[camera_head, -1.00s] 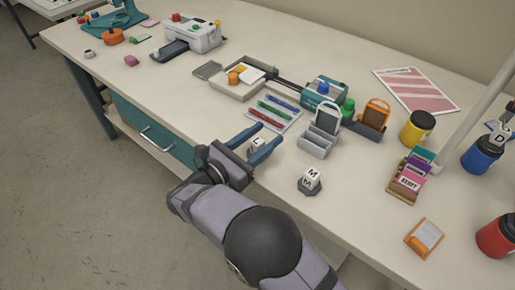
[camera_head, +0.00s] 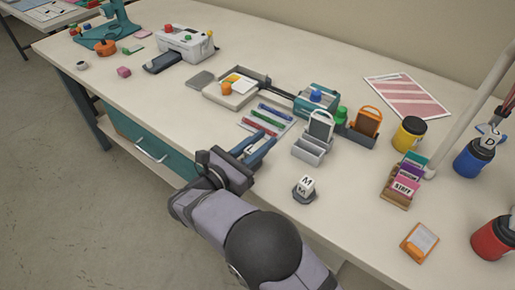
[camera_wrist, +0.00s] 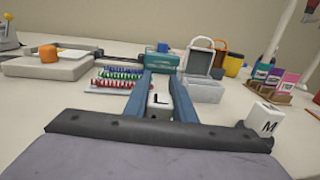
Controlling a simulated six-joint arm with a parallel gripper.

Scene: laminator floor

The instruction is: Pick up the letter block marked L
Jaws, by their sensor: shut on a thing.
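The white letter block marked L (camera_wrist: 160,101) is between the two blue fingers of my gripper (camera_wrist: 160,88) in the wrist view, with the L facing up toward the camera. My gripper is shut on it. In the head view my gripper (camera_head: 258,147) is over the front part of the table, and the L block (camera_head: 249,149) is mostly hidden between the fingers. I cannot tell whether the block is clear of the table top. A second white block marked M (camera_head: 306,184) sits on a dark base to the right of my gripper.
A card rack (camera_head: 397,196) and jars are further right.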

